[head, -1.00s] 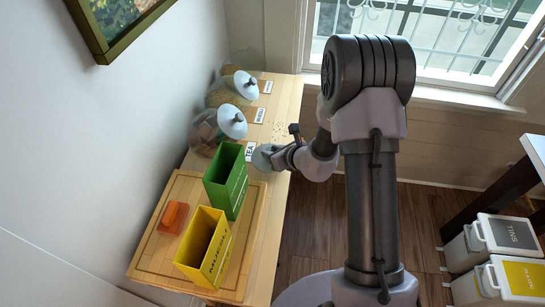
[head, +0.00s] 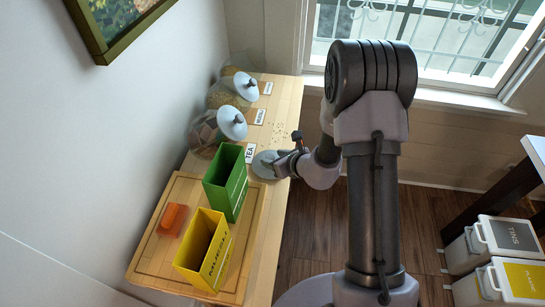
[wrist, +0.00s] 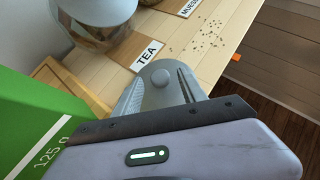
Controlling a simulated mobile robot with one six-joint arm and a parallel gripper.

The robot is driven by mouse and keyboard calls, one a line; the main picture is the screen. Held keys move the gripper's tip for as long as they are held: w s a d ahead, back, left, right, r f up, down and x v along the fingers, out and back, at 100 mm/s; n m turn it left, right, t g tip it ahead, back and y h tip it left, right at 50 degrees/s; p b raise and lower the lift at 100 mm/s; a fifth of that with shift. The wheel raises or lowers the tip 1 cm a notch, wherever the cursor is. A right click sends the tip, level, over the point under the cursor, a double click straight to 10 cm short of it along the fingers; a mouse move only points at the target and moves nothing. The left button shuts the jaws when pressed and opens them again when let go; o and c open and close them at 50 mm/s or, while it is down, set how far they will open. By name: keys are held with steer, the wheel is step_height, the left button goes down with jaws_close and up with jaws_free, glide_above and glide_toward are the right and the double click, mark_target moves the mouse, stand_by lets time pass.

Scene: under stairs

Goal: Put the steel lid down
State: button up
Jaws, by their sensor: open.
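The steel lid (head: 264,165) is a grey disc at the right edge of the wooden counter, beside the green box. My gripper (head: 283,162) is open at the lid's right side, low over the counter edge. In the wrist view my gripper's dark front edge hides the lid's near part. I cannot tell whether a finger still touches it.
Crumbs (head: 280,134) lie on clear wood behind the lid.

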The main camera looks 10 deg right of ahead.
steer(key=p+v, duration=0.1)
steer(key=v, duration=0.9)
steer(key=s+a+r+n+g+y, duration=0.2)
steer(key=s+a+r+n+y, duration=0.15)
steer(key=a+r+n, duration=0.4)
steer(key=s+a+r+n+g+y, duration=0.1)
steer(key=s+a+r+n+y, duration=0.1)
steer(key=s+a+r+n, duration=0.55)
steer(key=s+d+r+n+g+h, duration=0.1)
steer(key=s+r+n+g+h, duration=0.15)
steer(key=s+r+n, duration=0.4)
steer(key=s+d+r+n+t+h, duration=0.1)
steer(key=s+d+r+n+h, duration=0.1)
steer(key=s+d+n+h, duration=0.2)
steer(key=s+d+n, duration=0.1)
steer(key=d, duration=0.2)
steer(key=shift+s+n+t+h, duration=0.15)
steer(key=shift+n+t+h, duration=0.2)
steer(key=shift+h, duration=0.05)
